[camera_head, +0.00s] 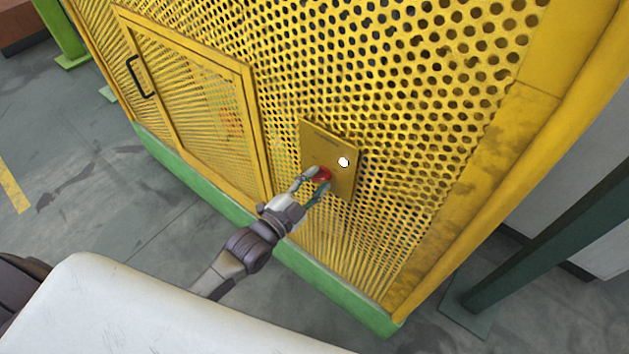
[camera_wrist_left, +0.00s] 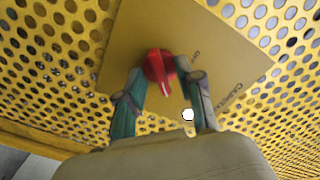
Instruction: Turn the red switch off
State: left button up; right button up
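The red switch (camera_head: 321,174) is a round knob with a raised bar handle on a yellow plate (camera_head: 347,183). In the left wrist view the red switch (camera_wrist_left: 160,66) sits between my fingertips, its handle pointing nearly straight down the picture with a pale mark. Printed lettering shows on the plate (camera_wrist_left: 215,50), one word looking like "ON". My left gripper (camera_head: 311,180) is at the switch, its fingers apart on either side of the knob; it also shows in the left wrist view (camera_wrist_left: 162,72). I cannot tell whether the tips touch the knob. My right gripper is not in view.
A small white round part (camera_head: 343,161) is on the plate beside the switch. The plate is on a yellow perforated guard (camera_head: 420,90) with a green base (camera_head: 340,295). A door with a black handle (camera_head: 140,77) is at left. A dark green post (camera_head: 550,260) stands right.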

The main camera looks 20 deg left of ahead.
pick_arm(q)
grip_shut()
